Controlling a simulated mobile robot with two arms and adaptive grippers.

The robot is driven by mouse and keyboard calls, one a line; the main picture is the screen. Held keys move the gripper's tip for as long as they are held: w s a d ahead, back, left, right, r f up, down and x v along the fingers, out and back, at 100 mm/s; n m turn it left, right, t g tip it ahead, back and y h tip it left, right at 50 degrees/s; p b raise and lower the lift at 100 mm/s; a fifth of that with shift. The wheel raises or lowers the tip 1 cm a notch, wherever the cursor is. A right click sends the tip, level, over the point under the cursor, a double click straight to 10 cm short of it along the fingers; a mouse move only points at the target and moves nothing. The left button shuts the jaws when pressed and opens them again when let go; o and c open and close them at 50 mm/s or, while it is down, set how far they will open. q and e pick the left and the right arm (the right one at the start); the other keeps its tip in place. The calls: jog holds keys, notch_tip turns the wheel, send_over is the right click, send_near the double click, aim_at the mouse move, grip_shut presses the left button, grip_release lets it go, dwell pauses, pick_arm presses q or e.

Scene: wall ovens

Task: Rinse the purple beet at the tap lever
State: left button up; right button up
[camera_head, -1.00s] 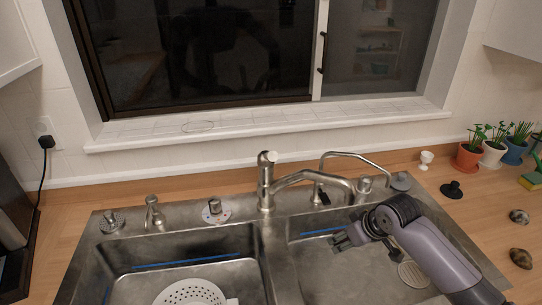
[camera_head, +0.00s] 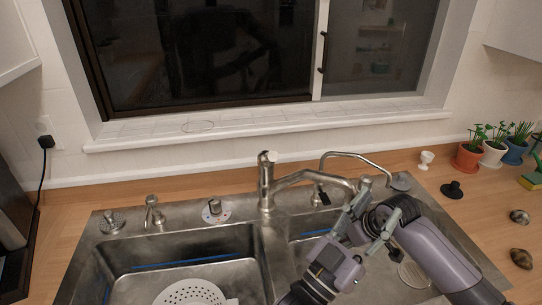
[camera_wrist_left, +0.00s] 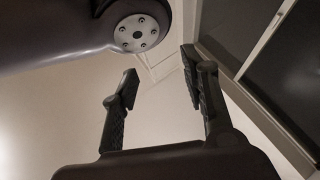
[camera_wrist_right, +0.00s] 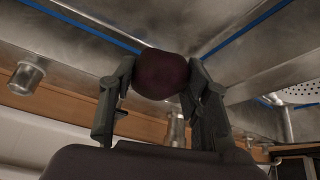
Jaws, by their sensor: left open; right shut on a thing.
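The purple beet (camera_wrist_right: 162,73) is between the fingers of my right gripper (camera_wrist_right: 160,85), which is shut on it, in the right wrist view. In the head view my right arm reaches over the right basin, and my left gripper hides its fingers and the beet. My left gripper (camera_head: 380,202) is open and empty, pointing up in front of my right wrist. Its spread fingers also show in the left wrist view (camera_wrist_left: 159,64). The tap lever (camera_head: 266,162) tops the metal tap behind the sink divider. The spout (camera_head: 315,177) extends right; I cannot tell whether water runs.
A white colander (camera_head: 190,292) sits in the left basin (camera_head: 185,248). A second thin tap (camera_head: 355,156) stands behind the right basin. Potted plants (camera_head: 468,157), a black stopper (camera_head: 452,190) and shell-like objects (camera_head: 520,217) are on the right counter. The window sill (camera_head: 270,122) is behind.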

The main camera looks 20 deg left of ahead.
pick_arm(q)
jog(key=w+a+f+n+g+y, duration=0.1)
jog(key=w+a+f+g+y, duration=0.1)
jog(key=a+f+y, duration=0.3)
jog(key=w+a+f+n+g+y, duration=0.2)
jog(key=w+a+f+y, duration=0.1)
jog(key=a+f+y, duration=0.2)
jog(key=w+a+f+n+g+y, duration=0.1)
jog(key=w+a+f+g+y, duration=0.1)
jog(key=a+f+y, duration=0.3)
jog(key=shift+w+a+f+n+y, duration=0.1)
jog(key=shift+w+a+f, duration=0.05)
jog(key=shift+a+f, duration=0.65)
jog(key=shift+w+a+f+n+y, duration=0.15)
jog(key=shift+a+f, duration=0.4)
jog(key=shift+f, duration=0.45)
jog(key=shift+w+a+f+n+y, duration=0.1)
jog(key=shift+w+a+f, duration=0.05)
jog(key=shift+a+f, duration=0.65)
notch_tip(320, 180, up, 7)
jog(key=n+y, duration=0.3)
jog(key=n+g+y, duration=0.2)
jog(key=n+y, duration=0.2)
jog(key=n, duration=0.3)
send_near(271, 156)
jog(key=w+f, duration=0.1)
jog(key=f, duration=0.1)
jog(key=x, duration=1.2)
jog(key=shift+w, duration=0.1)
jog(key=shift+c, duration=0.2)
